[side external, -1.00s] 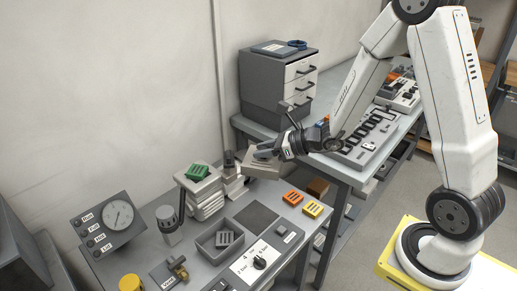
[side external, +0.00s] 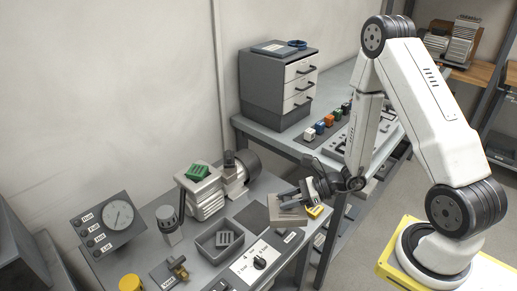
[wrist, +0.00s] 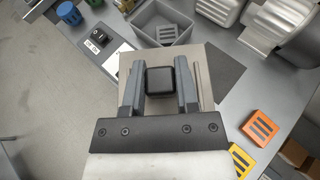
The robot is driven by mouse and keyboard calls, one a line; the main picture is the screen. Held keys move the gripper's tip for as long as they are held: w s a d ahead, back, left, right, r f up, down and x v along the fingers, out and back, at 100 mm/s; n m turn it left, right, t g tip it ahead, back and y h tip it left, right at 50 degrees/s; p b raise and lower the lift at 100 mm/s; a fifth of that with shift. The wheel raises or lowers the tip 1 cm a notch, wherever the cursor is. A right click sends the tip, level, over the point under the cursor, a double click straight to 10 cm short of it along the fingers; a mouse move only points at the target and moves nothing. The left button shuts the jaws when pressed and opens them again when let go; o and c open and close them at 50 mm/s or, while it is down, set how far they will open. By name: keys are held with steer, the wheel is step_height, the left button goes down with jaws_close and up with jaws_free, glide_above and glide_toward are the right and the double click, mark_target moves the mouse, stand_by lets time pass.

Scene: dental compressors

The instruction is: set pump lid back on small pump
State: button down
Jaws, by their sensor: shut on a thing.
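My gripper (side external: 302,190) is shut on the black knob (wrist: 160,80) of the pump lid, a flat grey-beige plate (side external: 287,211). It holds the lid over the front right of the grey bench. In the wrist view the lid (wrist: 196,98) lies below the fingers, with the knob between them. A ribbed light-grey pump body (side external: 206,197) stands at the back of the bench, left of the lid, with a green slotted block (side external: 197,172) on top. Part of the pump shows at the upper right of the wrist view. I cannot tell whether its top is open.
A dark flat pad (side external: 254,214) lies beside the lid. A grey bin (side external: 209,248) with a grey slotted block stands to its left. A yellow block (side external: 315,211) and an orange block (wrist: 264,127) lie near the lid. A gauge box (side external: 108,225) stands far left.

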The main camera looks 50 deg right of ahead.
steer(key=shift+w, duration=0.1)
steer(key=shift+w+d+f, duration=0.1)
steer(key=shift+w+f, duration=1.45)
steer(key=shift+w, duration=0.65)
steer(key=shift+w+f, duration=1.55)
steer(key=shift+w, duration=0.7)
steer(key=shift+w+d+f, duration=0.1)
steer(key=shift+w+f, duration=1.45)
steer(key=shift+w, duration=0.65)
steer(key=shift+w+f, duration=0.3)
steer(key=shift+f, duration=1.5)
steer(key=shift+f, duration=0.1)
steer(key=shift+c, duration=1.8)
jaws_free()
